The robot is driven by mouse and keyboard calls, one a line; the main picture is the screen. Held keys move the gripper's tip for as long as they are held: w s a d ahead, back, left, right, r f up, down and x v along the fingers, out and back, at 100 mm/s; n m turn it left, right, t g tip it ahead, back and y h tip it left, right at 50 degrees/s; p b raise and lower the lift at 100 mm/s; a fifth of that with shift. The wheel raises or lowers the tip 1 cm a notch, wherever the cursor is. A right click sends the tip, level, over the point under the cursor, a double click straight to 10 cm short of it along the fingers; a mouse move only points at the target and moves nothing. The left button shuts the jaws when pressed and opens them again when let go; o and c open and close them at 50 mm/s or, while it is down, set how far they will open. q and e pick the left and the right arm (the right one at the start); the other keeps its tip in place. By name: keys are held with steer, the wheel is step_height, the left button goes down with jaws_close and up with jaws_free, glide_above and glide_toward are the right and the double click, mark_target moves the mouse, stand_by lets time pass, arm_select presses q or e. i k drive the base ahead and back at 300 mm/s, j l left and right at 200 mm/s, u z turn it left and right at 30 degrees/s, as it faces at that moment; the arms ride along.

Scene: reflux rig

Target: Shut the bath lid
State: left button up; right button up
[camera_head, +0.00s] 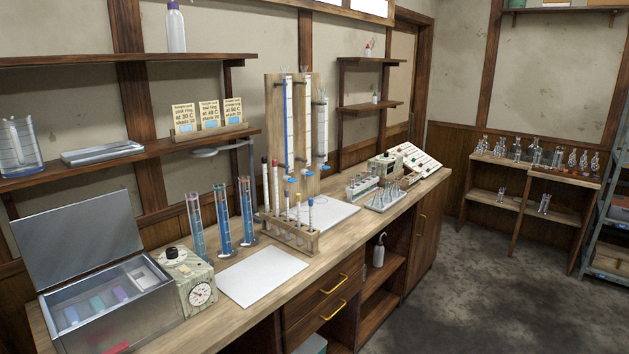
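The bath (130,318) is a metal box at the near left end of the wooden bench. Its flat grey lid (78,236) stands open, tilted up and back toward the wall. Inside the bath I see several coloured blocks or racks, blue, green and purple, and a pale piece at the right. A control box (192,282) with a round dial and a dark knob adjoins the bath's right side. Neither of my grippers shows in this view.
A white sheet (262,275) lies right of the control box. Tall blue-filled cylinders (222,220) and a wooden rack (290,236) of tubes stand behind and beside it. A shelf (150,158) with cards and a glass beaker (20,147) runs above the lid.

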mark_target(56, 246)
steer(key=i+j+u, duration=0.35)
steer(key=i+u, duration=0.3)
steer(key=i, duration=0.3)
